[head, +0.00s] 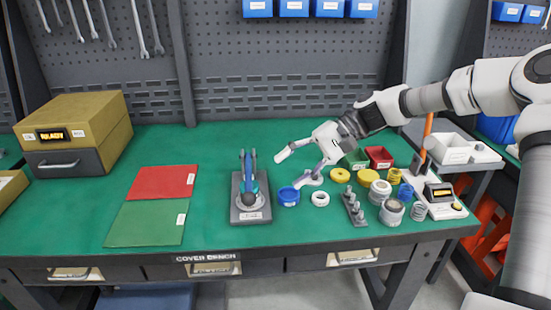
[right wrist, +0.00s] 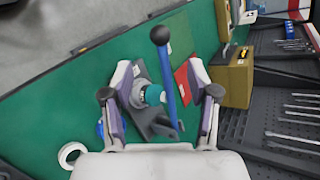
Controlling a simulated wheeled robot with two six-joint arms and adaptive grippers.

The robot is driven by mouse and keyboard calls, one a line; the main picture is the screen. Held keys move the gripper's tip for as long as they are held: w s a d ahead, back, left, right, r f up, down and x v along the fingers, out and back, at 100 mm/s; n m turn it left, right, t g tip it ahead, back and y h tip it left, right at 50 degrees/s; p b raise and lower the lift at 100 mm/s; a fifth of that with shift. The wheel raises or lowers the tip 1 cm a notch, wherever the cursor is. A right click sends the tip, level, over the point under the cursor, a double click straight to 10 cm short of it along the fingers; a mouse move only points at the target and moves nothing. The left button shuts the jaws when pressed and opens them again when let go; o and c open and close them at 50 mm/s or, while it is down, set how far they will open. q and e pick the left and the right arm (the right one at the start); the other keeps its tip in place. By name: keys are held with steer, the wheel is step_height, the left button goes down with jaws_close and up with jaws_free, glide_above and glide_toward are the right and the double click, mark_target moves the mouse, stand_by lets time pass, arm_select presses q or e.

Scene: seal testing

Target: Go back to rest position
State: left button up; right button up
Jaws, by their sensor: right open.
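My right gripper (head: 297,167) reaches in from the right in the head view. It hangs above the green bench (head: 150,148), over the middle, with its fingers apart and nothing between them in its grasp. In the right wrist view its two fingers (right wrist: 160,85) stand wide apart. Beyond them is the dark clamp fixture (head: 250,208) with a blue lever (right wrist: 168,85), apart from the gripper as far as I can tell. My left gripper shows in neither view.
A red mat (head: 163,182), a green mat (head: 146,223) and a yellow-topped box (head: 75,120) lie left.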

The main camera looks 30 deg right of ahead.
steer(key=s+a+f+g+h+p, duration=0.1)
steer(key=s+a+f+g, duration=0.2)
steer(key=f, duration=0.4)
steer(key=s+a+f+g+h+p, duration=0.1)
steer(key=s+a+f+g, duration=0.1)
steer(key=s+f, duration=0.3)
steer(key=s+a+f+g+h+p, duration=0.1)
steer(key=s+a+f+g+h, duration=0.15)
steer(key=f, duration=0.55)
steer(key=s+f+n+h+p, duration=0.1)
steer(key=s+f+n+h, duration=0.2)
steer(key=s+f, duration=0.6)
steer(key=s+f+n+h+p, duration=0.25)
steer(key=s+f, duration=0.25)
steer(key=s, duration=0.8)
steer(key=w+f+n+t+h+b, duration=0.1)
steer(key=w+t, duration=0.3)
steer(key=w, duration=0.2)
steer(key=shift+w+a+n+t, duration=0.3)
steer(key=shift+a+n+t, duration=0.05)
steer(key=shift+a, duration=0.05)
